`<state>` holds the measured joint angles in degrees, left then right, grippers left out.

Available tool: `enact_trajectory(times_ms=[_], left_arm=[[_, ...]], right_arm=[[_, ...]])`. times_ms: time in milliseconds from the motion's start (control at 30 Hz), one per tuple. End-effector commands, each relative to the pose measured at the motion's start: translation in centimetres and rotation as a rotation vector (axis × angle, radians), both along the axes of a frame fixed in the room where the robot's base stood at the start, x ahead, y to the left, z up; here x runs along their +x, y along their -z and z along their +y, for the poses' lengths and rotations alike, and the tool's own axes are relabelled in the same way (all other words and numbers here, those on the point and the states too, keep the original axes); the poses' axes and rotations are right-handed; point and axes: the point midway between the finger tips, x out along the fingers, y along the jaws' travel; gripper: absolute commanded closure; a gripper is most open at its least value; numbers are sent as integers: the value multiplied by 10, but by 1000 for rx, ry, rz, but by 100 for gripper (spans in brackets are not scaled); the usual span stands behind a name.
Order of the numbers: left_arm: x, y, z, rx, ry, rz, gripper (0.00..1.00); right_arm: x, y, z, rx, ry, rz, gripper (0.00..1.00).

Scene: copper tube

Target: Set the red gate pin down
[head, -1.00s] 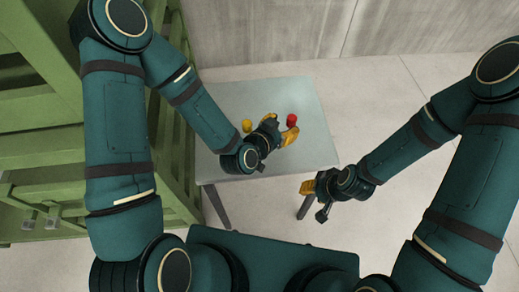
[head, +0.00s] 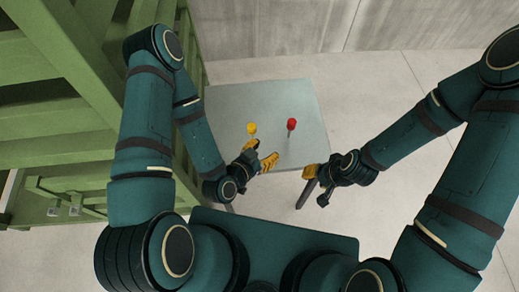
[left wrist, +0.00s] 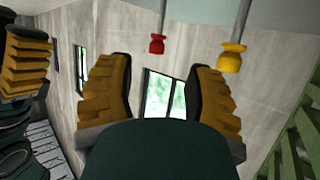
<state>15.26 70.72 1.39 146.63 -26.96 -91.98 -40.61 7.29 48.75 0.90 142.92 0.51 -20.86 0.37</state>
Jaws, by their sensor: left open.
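The red gate pin (head: 291,122) has a red head on a thin grey shaft and stands upright on the grey table (head: 306,100). It also shows upside down in the left wrist view (left wrist: 157,44), between and beyond the fingers. My left gripper (head: 262,154) is open and empty, at the table's near side, apart from the red pin and to its lower left. Its two yellow-padded fingers are spread wide in the left wrist view (left wrist: 158,88). My right gripper (head: 311,171) is off the table's near right corner; its opening is not clear.
A yellow-headed pin (head: 251,128) stands on the table left of the red one, close beyond my left gripper. A green rack (head: 75,120) stands along the left. The right part of the tabletop is clear. A grey wall (head: 290,30) is behind.

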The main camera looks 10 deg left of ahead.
Motion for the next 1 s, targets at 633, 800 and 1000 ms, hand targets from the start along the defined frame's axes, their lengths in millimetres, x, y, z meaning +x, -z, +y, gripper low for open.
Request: enact_trajectory(times_ms=[633,800,1000], left_arm=[[-8,29,22,-20,-62,489,48],[-17,27,32,-73,-201,799,48],[-29,15,35,-133,-332,1026,48]], right_arm=[[5,-14,-1,-2,9,-12,59],[5,-14,-1,-2,9,-11,59],[5,-14,-1,-2,8,-12,59]])
